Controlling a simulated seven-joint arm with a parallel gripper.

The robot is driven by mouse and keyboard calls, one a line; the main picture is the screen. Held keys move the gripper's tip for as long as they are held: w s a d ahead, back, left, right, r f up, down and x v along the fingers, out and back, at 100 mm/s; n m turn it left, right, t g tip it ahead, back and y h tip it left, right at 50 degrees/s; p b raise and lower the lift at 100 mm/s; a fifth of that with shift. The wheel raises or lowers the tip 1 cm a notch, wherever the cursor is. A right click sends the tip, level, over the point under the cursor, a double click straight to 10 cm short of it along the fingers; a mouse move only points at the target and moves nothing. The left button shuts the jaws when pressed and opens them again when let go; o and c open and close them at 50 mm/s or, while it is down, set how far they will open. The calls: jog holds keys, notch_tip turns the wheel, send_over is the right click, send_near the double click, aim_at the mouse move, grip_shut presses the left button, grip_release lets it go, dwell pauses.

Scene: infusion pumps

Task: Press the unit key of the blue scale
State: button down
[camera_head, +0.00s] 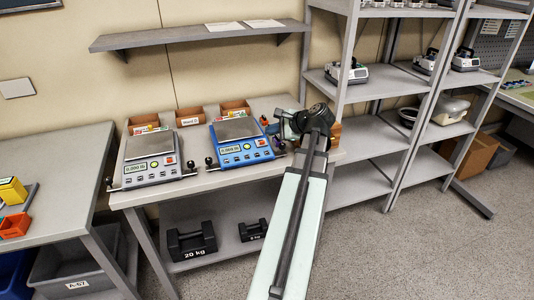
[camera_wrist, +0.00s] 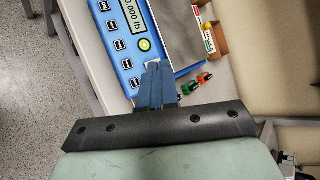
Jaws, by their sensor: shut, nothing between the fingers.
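The blue scale (camera_head: 240,152) stands on the table, with a grey weighing plate and a lit display on its front panel. In the wrist view the blue panel (camera_wrist: 118,52) runs diagonally, with a row of small white-marked keys (camera_wrist: 119,45), a round yellow-green key (camera_wrist: 144,44) and a display (camera_wrist: 137,15) that seems to read 0.000 lb. The key labels are too small to tell which is the unit key. My gripper (camera_wrist: 156,66) is shut and empty over the panel's end, hiding part of it. I cannot tell whether its tips touch the panel. In the head view my gripper (camera_head: 274,133) is at the scale's right side.
A grey scale (camera_head: 152,168) stands left of the blue one. Small cardboard boxes (camera_head: 190,116) line the table's back, under a wall shelf (camera_head: 200,37). Black weights (camera_head: 192,241) sit on the lower shelf. A shelving rack (camera_head: 375,133) stands close on the right.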

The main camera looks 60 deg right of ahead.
jog(key=shift+f, duration=0.1)
send_near(261, 151)
jog(key=shift+w+d+f, duration=0.1)
jog(key=shift+w+f, duration=0.1)
jog(key=shift+w, duration=0.5)
jog(key=shift+w+d+f, duration=0.15)
jog(key=shift+w+f, duration=0.05)
jog(key=shift+w, duration=0.5)
jog(key=shift+w+d+f, duration=0.1)
jog(key=shift+w+f, duration=0.1)
jog(key=shift+w, duration=0.45)
jog(key=shift+w+d+f, duration=0.1)
jog(key=shift+d+f, duration=0.05)
jog(key=shift+f, duration=0.6)
dwell(1.6)
jog(key=shift+r, duration=0.75)
jog(key=shift+r, duration=0.1)
jog(key=shift+s+a+r, duration=0.2)
jog(key=shift+r, duration=0.55)
jog(key=shift+s+a+r, duration=0.2)
jog(key=shift+r, duration=0.6)
jog(key=shift+s+a+r, duration=0.2)
jog(key=shift+r, duration=0.55)
